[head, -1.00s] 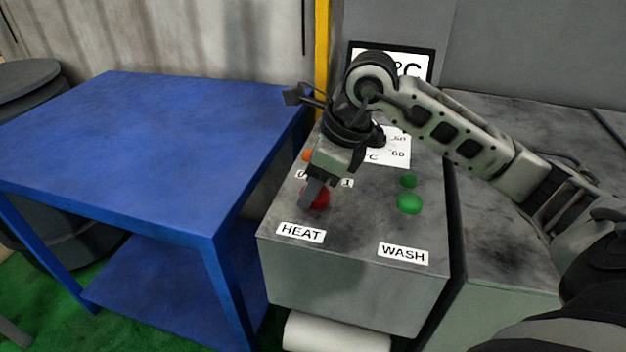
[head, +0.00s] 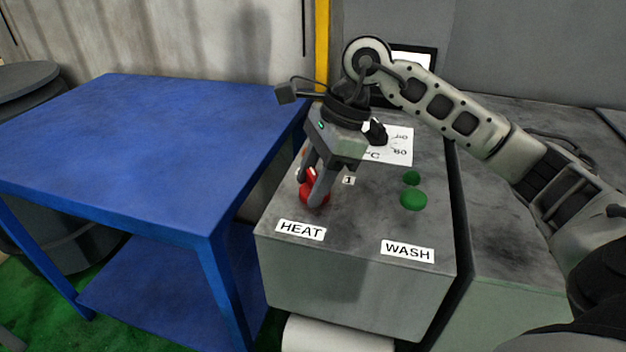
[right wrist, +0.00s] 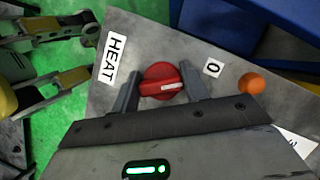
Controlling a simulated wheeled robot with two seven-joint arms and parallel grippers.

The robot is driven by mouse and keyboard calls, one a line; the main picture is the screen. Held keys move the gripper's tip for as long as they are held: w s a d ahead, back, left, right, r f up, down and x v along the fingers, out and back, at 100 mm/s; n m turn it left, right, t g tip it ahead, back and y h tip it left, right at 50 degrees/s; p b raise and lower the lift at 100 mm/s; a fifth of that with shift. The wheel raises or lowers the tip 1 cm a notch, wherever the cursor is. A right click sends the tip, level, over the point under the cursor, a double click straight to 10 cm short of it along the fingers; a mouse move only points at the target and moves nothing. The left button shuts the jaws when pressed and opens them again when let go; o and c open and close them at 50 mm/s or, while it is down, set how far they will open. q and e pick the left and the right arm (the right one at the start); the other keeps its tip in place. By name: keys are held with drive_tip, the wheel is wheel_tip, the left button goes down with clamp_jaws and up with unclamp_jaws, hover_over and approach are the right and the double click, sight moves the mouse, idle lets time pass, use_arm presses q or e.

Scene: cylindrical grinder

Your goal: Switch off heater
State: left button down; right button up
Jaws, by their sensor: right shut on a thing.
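The heater switch is a red rotary knob (head: 313,192) behind the HEAT label (head: 300,230) on the grey control box. In the right wrist view the red knob (right wrist: 162,82) has a white pointer mark, and the HEAT label (right wrist: 114,58) lies left of it. My right gripper (head: 314,190) has come down over the knob, one finger on each side, and is shut on it. The fingers (right wrist: 160,92) also show in the right wrist view. A "0" label (right wrist: 213,67) sits right of the knob; a "1" label (head: 348,181) shows in the head view.
An orange button (right wrist: 252,83) lies beyond the "0" label. A dial plate (head: 397,146) and a screen (head: 415,58) are behind. A blue table (head: 150,150) stands left of the box.

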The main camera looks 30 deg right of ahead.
idle(0.4)
drive_tip(key=o, duration=1)
drive_tip(key=shift+c, duration=0.2)
drive_tip(key=shift+d+r, duration=0.1)
drive_tip(key=shift+r, duration=0.05)
use_arm(q)
drive_tip(key=shift+w+a+r+p, duration=0.1)
drive_tip(key=shift+r+p, duration=0.05)
drive_tip(key=shift+p, duration=0.5)
use_arm(e)
drive_tip(key=v, duration=1.5)
drive_tip(key=shift+d+r, duration=0.2)
drive_tip(key=shift+r, duration=0.15)
use_arm(q)
drive_tip(key=shift+r, duration=0.1)
